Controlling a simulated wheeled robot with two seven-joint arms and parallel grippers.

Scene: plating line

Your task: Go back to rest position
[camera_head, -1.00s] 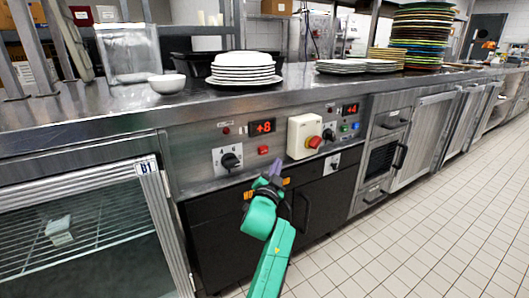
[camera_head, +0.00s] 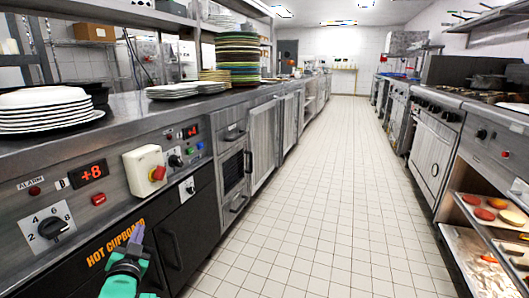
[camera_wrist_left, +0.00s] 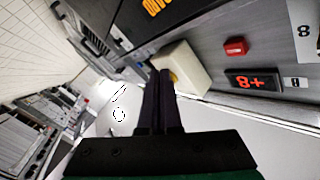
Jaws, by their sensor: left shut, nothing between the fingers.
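My left gripper (camera_head: 136,236) is at the lower left of the head view, in front of the black hot cupboard (camera_head: 95,258) under the steel counter. Its green wrist is below and its fingers point up. In the left wrist view the two dark fingers (camera_wrist_left: 163,75) lie together, with nothing between them. Beyond the fingertips in that view is the cream switch box (camera_wrist_left: 186,68). My right gripper is in neither view.
The steel counter (camera_head: 130,103) on the left carries white plates (camera_head: 45,110) and a tall stack of coloured plates (camera_head: 237,60). A cooking range (camera_head: 425,130) and shelves with food (camera_head: 490,208) line the right. The tiled aisle (camera_head: 315,190) between is clear.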

